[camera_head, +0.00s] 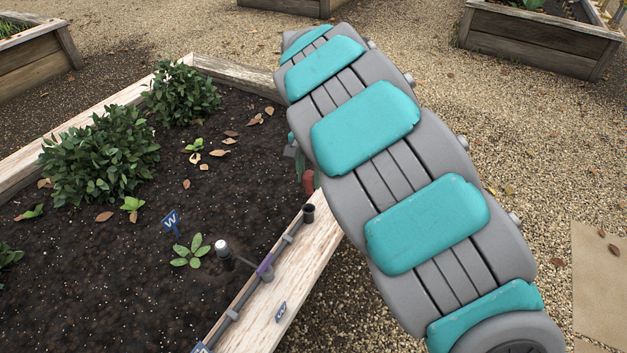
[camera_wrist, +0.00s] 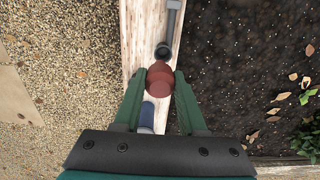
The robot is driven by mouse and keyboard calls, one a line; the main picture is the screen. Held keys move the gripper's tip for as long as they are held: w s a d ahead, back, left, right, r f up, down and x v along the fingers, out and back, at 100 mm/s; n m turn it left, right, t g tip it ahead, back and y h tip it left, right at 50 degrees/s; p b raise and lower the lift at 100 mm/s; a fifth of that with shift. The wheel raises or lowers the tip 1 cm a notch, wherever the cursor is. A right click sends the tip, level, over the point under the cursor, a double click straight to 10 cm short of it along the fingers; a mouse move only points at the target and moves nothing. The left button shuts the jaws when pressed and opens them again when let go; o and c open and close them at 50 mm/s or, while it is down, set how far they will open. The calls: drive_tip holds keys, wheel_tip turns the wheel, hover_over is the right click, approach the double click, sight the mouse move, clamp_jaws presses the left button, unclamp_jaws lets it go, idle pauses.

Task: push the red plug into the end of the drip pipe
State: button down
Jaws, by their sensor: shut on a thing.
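The red plug (camera_wrist: 160,80) is held between the green fingers of my gripper (camera_wrist: 160,73) in the wrist view. In the head view the plug (camera_head: 308,182) shows in part beside my arm, which hides most of the gripper. The grey drip pipe (camera_head: 235,307) runs along the wooden edge of the bed. Its dark, open end (camera_head: 309,211) faces the plug. In the wrist view the pipe end (camera_wrist: 163,51) lies just beyond the plug. The head view shows a small gap between them.
A blue cylindrical thing (camera_wrist: 147,114) shows below the plug in the wrist view, over the wooden plank (camera_wrist: 140,35). In the head view a white-topped stub (camera_head: 222,248), a blue W marker (camera_head: 171,221) and leafy plants (camera_head: 100,155) stand in the soil. Gravel lies outside.

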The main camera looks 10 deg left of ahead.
sight(308, 188)
drive_tip(key=shift+w+a, duration=0.25)
drive_tip(key=shift+w, duration=0.15)
drive_tip(key=shift+f+b, duration=1)
drive_tip(key=shift+f, duration=1.55)
drive_tip(key=shift+f+b, duration=0.85)
drive_tip(key=shift+f, duration=1.3)
unclamp_jaws()
idle(0.4)
drive_tip(key=shift+r, duration=0.1)
drive_tip(key=shift+r+p, duration=1)
drive_tip(key=shift+r, duration=2.4)
